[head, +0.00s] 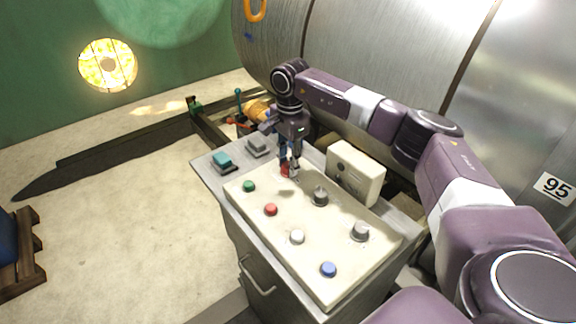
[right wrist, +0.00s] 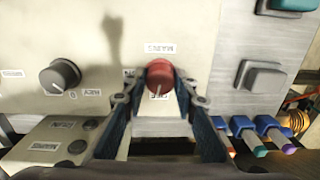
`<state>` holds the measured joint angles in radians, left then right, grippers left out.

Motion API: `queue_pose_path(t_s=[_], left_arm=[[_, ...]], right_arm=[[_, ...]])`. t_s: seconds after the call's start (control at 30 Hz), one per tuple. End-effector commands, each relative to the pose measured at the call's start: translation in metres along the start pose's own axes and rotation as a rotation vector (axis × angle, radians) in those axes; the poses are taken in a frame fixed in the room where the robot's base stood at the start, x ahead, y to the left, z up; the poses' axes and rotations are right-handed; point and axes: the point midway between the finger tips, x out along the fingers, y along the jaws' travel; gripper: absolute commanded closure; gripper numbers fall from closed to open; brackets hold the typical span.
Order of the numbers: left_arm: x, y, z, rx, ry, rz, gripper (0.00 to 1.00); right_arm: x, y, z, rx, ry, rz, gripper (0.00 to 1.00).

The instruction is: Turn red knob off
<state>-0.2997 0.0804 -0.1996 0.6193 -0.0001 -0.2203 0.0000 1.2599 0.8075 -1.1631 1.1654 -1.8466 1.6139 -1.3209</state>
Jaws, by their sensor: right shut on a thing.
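The red knob (right wrist: 160,78) sits on the cream panel, with a label above it that seems to read MAINS and a partly hidden label below it. My right gripper (right wrist: 160,92) is shut on the red knob, one finger on each side of it. In the head view my right gripper (head: 289,168) reaches down from above to the far part of the panel (head: 322,262), and only a little of the red knob (head: 285,171) shows between the fingers. My left gripper is not in view.
Grey knobs (head: 320,196) and (head: 360,231) stand right of the red knob. Green (head: 249,186), red (head: 271,209), white (head: 297,236) and blue (head: 328,269) buttons line the near side. A cream box (head: 355,173) stands behind the panel. A large metal tank (head: 380,50) lies beyond.

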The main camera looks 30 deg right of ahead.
Motion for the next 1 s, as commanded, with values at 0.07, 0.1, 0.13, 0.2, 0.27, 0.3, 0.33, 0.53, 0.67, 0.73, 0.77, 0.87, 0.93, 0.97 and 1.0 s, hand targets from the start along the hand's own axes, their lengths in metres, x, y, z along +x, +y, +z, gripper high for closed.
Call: queue_pose_path(t_s=[0.07, 0.1, 0.13, 0.2, 0.27, 0.3, 0.33, 0.53, 0.67, 0.73, 0.77, 0.87, 0.93, 0.97, 1.0], left_arm=[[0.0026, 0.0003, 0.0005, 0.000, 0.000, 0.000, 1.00], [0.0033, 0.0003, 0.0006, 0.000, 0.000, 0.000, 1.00], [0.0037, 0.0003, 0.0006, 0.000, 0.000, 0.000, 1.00], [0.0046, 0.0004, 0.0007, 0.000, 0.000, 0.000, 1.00], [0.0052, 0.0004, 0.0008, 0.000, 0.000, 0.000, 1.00], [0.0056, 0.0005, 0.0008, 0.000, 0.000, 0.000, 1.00], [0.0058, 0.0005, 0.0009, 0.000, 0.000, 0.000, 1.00], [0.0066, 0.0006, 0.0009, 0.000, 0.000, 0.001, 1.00], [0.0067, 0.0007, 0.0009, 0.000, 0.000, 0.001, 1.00], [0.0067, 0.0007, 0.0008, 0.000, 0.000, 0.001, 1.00], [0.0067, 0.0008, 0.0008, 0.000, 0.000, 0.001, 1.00], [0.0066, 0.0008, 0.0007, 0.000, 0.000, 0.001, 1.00], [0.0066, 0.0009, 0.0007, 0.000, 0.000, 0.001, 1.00], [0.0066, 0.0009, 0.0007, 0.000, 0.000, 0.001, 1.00], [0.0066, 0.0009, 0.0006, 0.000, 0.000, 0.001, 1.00]], right_arm=[[-0.0024, -0.0022, -0.0013, -0.049, -0.002, -0.009, 0.98], [-0.0024, -0.0022, -0.0013, -0.074, -0.003, -0.008, 0.98], [-0.0024, -0.0022, -0.0014, -0.090, -0.003, -0.008, 0.98], [-0.0025, -0.0022, -0.0015, -0.126, -0.004, -0.008, 0.98], [-0.0026, -0.0022, -0.0017, -0.152, -0.004, -0.008, 0.98], [-0.0027, -0.0022, -0.0017, -0.168, -0.005, -0.008, 0.98], [-0.0028, -0.0023, -0.0018, -0.177, -0.005, -0.008, 0.98], [-0.0034, -0.0025, -0.0019, -0.219, -0.006, -0.009, 0.98], [-0.0037, -0.0027, -0.0019, -0.228, -0.006, -0.009, 0.98], [-0.0038, -0.0027, -0.0019, -0.229, -0.006, -0.010, 0.98], [-0.0038, -0.0027, -0.0019, -0.229, -0.006, -0.010, 0.98], [-0.0039, -0.0028, -0.0019, -0.229, -0.006, -0.010, 0.98], [-0.0040, -0.0029, -0.0019, -0.229, -0.006, -0.010, 0.98], [-0.0040, -0.0029, -0.0019, -0.229, -0.006, -0.010, 0.98], [-0.0040, -0.0030, -0.0019, -0.229, -0.006, -0.011, 0.73]])
